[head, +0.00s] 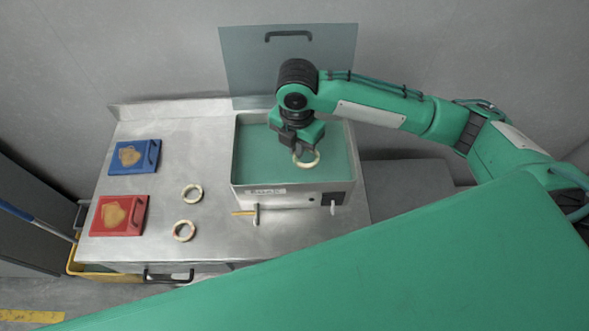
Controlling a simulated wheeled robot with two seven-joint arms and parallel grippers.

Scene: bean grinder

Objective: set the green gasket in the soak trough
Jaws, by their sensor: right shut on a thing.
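My right gripper (297,143) reaches over the soak trough (234,165) and points down. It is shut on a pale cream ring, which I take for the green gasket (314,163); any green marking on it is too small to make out. The ring shows below the fingers, over the front part of the trough. The trough is a steel box filled with teal liquid. I cannot tell whether the ring touches the liquid. My left gripper is out of view.
Two more pale rings, one (191,186) behind the other (184,238), lie on the steel bench (150,243) left of the trough. A blue tray (151,145) and a red tray (100,228) stand farther left. An upright lid (240,70) with a handle is behind the trough.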

